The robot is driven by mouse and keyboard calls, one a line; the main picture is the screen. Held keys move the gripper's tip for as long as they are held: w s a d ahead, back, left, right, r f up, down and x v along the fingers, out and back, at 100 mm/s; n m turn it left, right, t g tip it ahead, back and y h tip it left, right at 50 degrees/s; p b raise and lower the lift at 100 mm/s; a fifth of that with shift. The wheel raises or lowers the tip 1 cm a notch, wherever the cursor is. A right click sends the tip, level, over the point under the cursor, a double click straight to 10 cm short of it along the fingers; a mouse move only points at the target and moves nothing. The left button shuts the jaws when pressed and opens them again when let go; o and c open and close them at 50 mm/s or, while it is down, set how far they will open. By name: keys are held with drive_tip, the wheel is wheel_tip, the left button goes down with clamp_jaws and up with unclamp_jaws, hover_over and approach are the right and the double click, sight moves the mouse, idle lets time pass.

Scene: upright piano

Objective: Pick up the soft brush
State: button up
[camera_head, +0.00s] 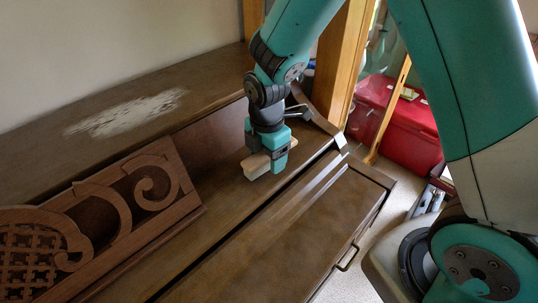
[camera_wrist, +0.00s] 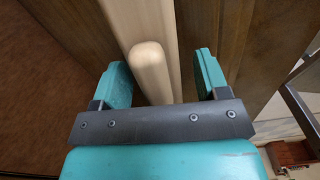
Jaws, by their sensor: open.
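The soft brush (camera_head: 254,166) shows as a pale wooden piece lying on the brown piano shelf. My gripper (camera_head: 270,158) is low over the brush, pointing down. In the wrist view, the open teal fingers (camera_wrist: 164,76) stand on either side of the handle, with a visible gap at each side. The bristles cannot be made out in either view.
A carved music stand (camera_head: 120,215) lies left of the brush. A whitish dusty patch (camera_head: 128,113) marks the piano top (camera_head: 215,72). The closed lid (camera_head: 270,240) is clear in front. A red box (camera_head: 395,118) stands on the floor beyond the piano's right end.

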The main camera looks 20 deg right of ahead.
drive_tip(key=c, duration=1)
drive_tip(key=shift+r, duration=0.1)
drive_tip(key=shift+c, duration=0.2)
wheel_tip(320, 180, up, 20)
drive_tip(key=shift+p, duration=0.4)
